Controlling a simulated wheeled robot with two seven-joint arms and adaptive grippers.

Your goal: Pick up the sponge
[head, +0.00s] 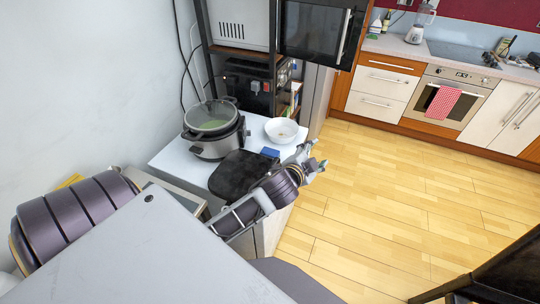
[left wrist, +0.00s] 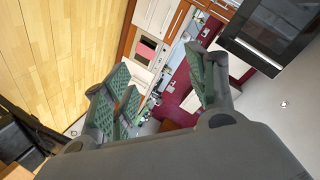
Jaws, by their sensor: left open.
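A small blue sponge (head: 270,152) lies on the white counter (head: 170,156), between the white bowl and the black flat board. My left gripper (head: 313,157) is open at the right edge of the counter, to the right of the sponge and apart from it. In the left wrist view the two green-padded fingers (left wrist: 168,88) are spread with nothing between them. That view looks out across the room, and the sponge does not show in it. My right gripper is not in view.
A white bowl (head: 281,130) stands behind the sponge. A pot with a glass lid (head: 212,125) stands to its left, and a black flat board (head: 238,177) lies in front. A rack with a microwave (head: 316,30) rises behind.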

